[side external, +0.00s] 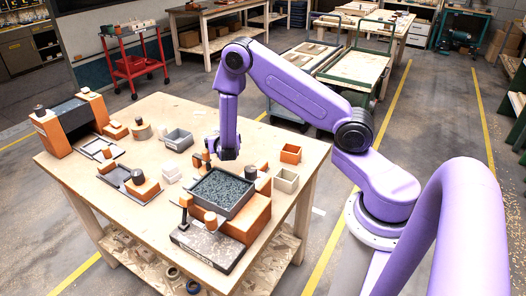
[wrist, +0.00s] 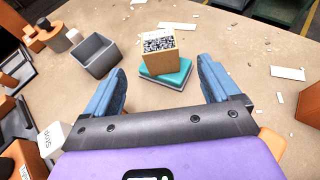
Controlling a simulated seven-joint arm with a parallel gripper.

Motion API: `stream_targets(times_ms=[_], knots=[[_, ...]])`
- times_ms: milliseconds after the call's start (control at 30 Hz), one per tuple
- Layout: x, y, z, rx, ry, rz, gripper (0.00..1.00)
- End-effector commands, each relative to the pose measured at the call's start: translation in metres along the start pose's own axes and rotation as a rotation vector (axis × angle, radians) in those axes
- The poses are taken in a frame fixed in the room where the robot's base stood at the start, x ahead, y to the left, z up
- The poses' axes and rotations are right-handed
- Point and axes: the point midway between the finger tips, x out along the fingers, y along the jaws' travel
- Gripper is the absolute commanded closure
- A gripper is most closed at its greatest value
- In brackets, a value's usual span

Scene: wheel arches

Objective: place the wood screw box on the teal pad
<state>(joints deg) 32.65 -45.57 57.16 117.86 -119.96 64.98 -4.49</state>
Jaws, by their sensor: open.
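The wood screw box (wrist: 160,57), an orange-brown box with a speckled dark-and-white top, appears to stand upright on the teal pad (wrist: 176,80) in the wrist view. It sits toward the pad's far side, and bare teal shows on the near side. My gripper (wrist: 163,68) is open, its two blue fingers apart to the left and right of the box and pad, with clear gaps. In the side external view my gripper (side external: 222,153) is low over the table. I cannot make out the box or pad there.
A grey open bin (wrist: 96,56) stands left of my left finger. In the side external view a large tray of dark bits (side external: 222,190) on orange blocks stands in front of my gripper. An orange bin (side external: 290,153) is to the right. Small scraps and white pieces lie around.

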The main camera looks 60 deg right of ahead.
Motion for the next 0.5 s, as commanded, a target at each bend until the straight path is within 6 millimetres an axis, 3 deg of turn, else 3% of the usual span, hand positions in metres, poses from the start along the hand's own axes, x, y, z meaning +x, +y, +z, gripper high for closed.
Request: stream_targets(times_ms=[167, 300, 500], knots=[[-0.026, 0.001, 0.022, 0.100, -0.003, -0.045, 0.11], [-0.075, -0.007, 0.045, 0.283, 0.026, -0.126, 0.11], [-0.157, -0.030, 0.054, 0.566, 0.154, -0.247, 0.11]])
